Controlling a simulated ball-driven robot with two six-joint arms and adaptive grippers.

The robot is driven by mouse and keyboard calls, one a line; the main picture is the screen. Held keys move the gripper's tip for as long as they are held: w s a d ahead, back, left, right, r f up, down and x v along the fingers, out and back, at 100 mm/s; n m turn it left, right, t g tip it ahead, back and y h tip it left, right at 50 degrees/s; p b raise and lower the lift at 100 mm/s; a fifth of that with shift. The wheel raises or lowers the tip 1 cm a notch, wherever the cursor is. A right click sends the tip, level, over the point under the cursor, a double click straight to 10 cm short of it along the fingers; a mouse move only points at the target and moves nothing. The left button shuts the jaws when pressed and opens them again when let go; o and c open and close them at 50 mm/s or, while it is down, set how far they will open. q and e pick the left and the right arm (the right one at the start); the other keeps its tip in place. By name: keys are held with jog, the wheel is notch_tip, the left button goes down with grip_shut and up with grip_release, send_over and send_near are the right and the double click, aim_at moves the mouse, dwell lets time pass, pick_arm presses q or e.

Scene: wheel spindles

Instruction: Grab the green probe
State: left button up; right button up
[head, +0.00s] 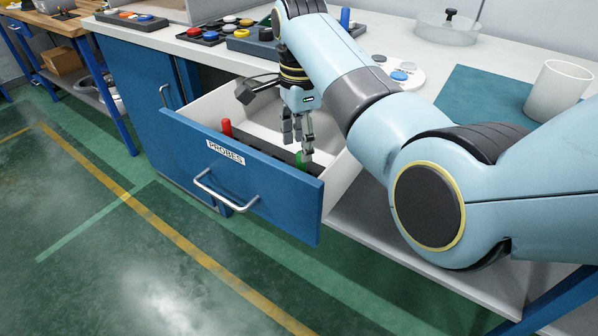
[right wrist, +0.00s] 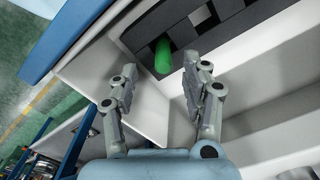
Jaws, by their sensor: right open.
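The green probe (right wrist: 163,57) stands in a dark slotted holder (right wrist: 190,30) inside the open drawer. In the head view the green probe (head: 301,158) shows only in small part, just below my right gripper's fingers. My right gripper (head: 300,145) is open and points down into the drawer. In the right wrist view my right gripper (right wrist: 157,88) has its two fingers apart, with the green probe beyond the tips and roughly between them. I cannot see the fingers touching it. My left gripper is not in view.
The blue drawer (head: 270,195) labelled PROBES is pulled out, with high walls around the holder. A red probe (head: 227,127) stands at the holder's left end. The worktop above carries trays of coloured parts (head: 210,35), a white cup (head: 557,92) and a teal mat (head: 485,95).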

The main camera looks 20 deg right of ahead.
jog(key=f, duration=0.4)
jog(key=f+b, duration=0.1)
jog(key=f, duration=0.1)
jog(key=shift+w+d, duration=0.25)
jog(key=shift+r, duration=0.1)
jog(key=shift+c, duration=0.4)
grip_shut()
